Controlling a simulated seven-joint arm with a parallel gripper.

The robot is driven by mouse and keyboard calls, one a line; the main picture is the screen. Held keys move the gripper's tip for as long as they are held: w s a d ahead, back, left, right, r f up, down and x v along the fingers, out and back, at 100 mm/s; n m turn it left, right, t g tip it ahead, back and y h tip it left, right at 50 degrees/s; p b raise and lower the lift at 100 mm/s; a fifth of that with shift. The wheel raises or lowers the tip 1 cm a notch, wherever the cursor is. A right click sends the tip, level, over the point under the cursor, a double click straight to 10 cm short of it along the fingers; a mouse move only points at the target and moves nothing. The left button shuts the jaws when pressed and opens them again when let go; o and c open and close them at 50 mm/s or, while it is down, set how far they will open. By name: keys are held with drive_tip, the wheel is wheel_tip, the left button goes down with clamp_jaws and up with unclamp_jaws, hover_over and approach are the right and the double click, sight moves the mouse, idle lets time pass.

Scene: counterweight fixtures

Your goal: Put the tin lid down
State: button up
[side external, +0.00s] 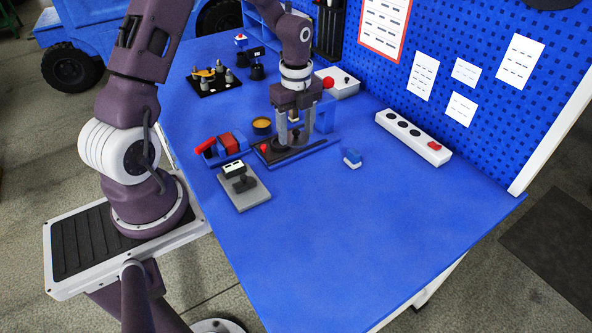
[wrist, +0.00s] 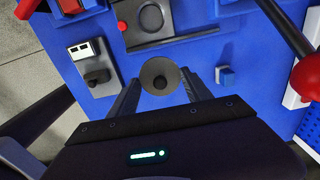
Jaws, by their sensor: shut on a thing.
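The tin lid (wrist: 154,69) shows in the wrist view as a grey round disc with a dark knob, between my two fingertips. My gripper (side external: 295,138) is shut on it, above the dark fixture plate. In the side view the lid is hard to make out between the fingers. An open round tin (side external: 262,125) with an orange-brown inside stands just left of my gripper. The gap between lid and plate cannot be told.
A grey plate with a black-handled device (side external: 240,184) stands front left, by red and blue blocks (side external: 227,143). A small blue-and-white block (side external: 352,158) lies to the right. A white power strip (side external: 413,137) lies by the pegboard. The front of the blue table is clear.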

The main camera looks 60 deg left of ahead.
sight(297, 143)
drive_tip(key=shift+s+d+f, duration=0.25)
drive_tip(key=shift+d+f, duration=0.25)
drive_tip(key=shift+f, duration=0.1)
drive_tip(key=shift+s+d+f, duration=0.2)
drive_tip(key=shift+d+f, duration=0.25)
drive_tip(key=shift+f, duration=0.1)
wheel_tip(297, 143, down, 8)
drive_tip(key=shift+w+a+r, duration=0.1)
drive_tip(key=o, duration=1.3)
